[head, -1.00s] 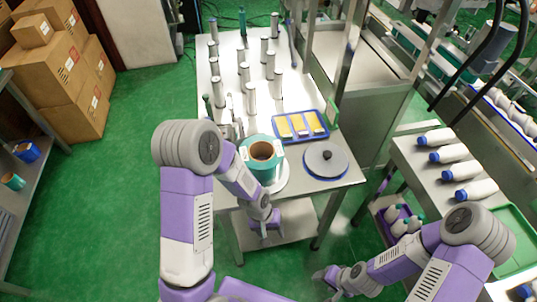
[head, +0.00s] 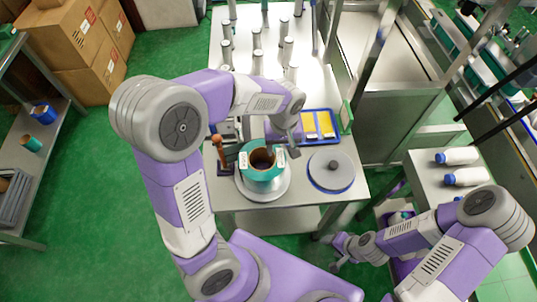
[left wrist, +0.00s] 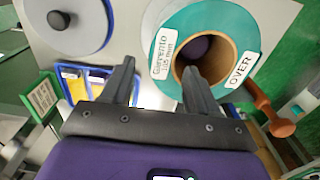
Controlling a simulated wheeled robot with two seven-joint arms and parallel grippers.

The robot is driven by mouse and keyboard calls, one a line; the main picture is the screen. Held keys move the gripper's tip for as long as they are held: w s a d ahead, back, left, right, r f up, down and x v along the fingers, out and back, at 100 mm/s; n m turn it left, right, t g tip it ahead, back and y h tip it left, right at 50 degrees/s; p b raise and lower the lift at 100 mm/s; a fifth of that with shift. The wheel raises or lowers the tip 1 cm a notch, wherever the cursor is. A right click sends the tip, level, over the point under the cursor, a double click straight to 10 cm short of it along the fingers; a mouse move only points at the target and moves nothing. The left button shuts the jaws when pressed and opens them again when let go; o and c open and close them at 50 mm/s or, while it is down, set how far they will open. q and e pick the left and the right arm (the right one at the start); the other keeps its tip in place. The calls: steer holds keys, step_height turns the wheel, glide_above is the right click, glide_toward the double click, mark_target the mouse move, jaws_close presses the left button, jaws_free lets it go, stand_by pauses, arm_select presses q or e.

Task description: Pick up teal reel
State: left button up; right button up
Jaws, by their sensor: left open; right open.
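The teal reel (head: 262,176), with a brown core and white labels, lies flat on a white round plate (head: 250,193) near the front of the steel table. My left gripper (head: 268,150) is over the back edge of the reel, partly hidden by its own wrist. In the left wrist view the left gripper (left wrist: 159,66) is open and empty, one finger overlapping the reel's ring (left wrist: 215,18) near the core and the other to its left. Contact cannot be told.
A grey disc with a blue rim (head: 331,172) and a blue tray with yellow pieces (head: 318,124) are right of the reel. An orange-brown handle (left wrist: 275,115) stands close beside it. Metal posts (head: 257,62) fill the table's back. A smaller teal roll (head: 32,143) sits on the left shelf.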

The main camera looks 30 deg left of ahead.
mark_target(280, 157)
arm_select(q)
steer(key=f, duration=0.2)
steer(key=f+b, duration=0.1)
steer(key=f, duration=0.3)
steer(key=shift+s+f+b, duration=0.35)
steer(key=shift+s, duration=0.05)
jaws_close()
steer(key=shift+r, duration=0.1)
steer(key=shift+w, duration=0.1)
stand_by(0.8)
